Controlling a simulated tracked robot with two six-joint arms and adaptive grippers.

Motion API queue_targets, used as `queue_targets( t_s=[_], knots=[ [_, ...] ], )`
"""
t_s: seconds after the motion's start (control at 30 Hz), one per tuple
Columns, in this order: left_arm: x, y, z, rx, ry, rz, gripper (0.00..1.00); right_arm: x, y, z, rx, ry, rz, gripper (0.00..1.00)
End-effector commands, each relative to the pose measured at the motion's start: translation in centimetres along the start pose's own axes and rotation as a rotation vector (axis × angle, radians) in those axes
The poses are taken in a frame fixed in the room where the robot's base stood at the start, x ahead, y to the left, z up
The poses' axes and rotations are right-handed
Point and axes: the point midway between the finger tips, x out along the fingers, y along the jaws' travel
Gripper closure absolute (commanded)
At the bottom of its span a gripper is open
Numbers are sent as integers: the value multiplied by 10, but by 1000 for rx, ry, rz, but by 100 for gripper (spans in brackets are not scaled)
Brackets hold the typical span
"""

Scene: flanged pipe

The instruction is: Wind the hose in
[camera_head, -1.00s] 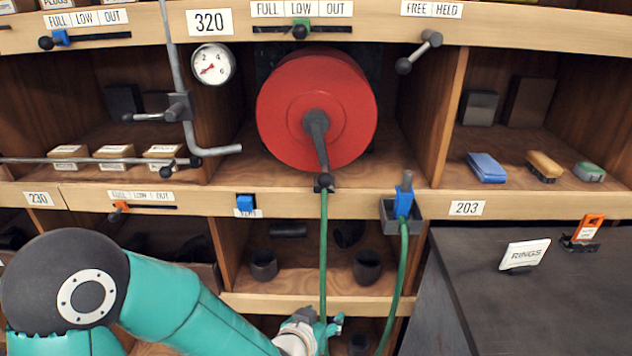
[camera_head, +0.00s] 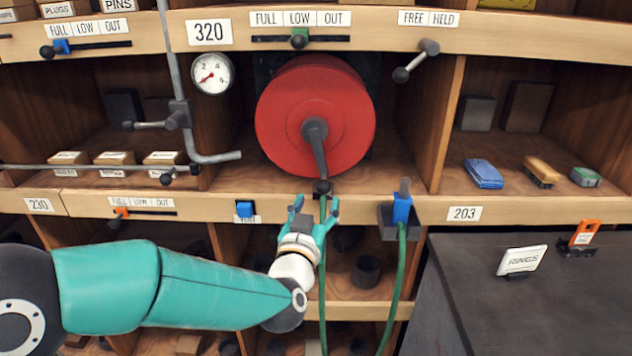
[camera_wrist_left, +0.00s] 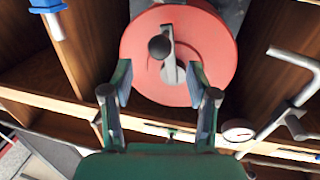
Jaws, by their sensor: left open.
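The red hose reel (camera_head: 308,120) sits in the middle bay with a grey crank (camera_head: 316,145) pointing down, ending in a dark knob (camera_head: 322,187). The green hose (camera_head: 322,270) hangs below the reel; another green length (camera_head: 394,285) runs down from a blue clip (camera_head: 402,208) in a grey holder. My left gripper (camera_head: 316,204) is open and empty, fingers up, just below the knob. In the left wrist view my left gripper (camera_wrist_left: 158,82) has its fingers apart, with the knob (camera_wrist_left: 159,47) beyond and between them, seemingly untouched. My right gripper is out of view.
A FREE/HELD lever (camera_head: 416,60) is right above the reel. A gauge (camera_head: 211,74) and a grey bent pipe (camera_head: 186,120) stand left of it. The shelf edge (camera_head: 150,203) runs behind my gripper. A dark bench (camera_head: 540,300) is at the lower right.

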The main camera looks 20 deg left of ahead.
Motion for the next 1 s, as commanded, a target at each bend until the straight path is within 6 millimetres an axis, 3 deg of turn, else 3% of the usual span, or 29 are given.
queue_targets(
  t_s=[0.1, 0.33, 0.77, 1.0],
  knots=[
    [26, -1, -2, -1, -2, -2, 41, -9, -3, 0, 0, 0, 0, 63],
    [60, -1, -1, 0, -1, -1, 41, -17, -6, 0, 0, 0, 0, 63],
    [70, -1, 1, -1, -1, 0, 41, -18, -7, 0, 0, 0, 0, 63],
    [70, -1, 0, -1, -1, -1, 78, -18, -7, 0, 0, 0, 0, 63]
  ],
)
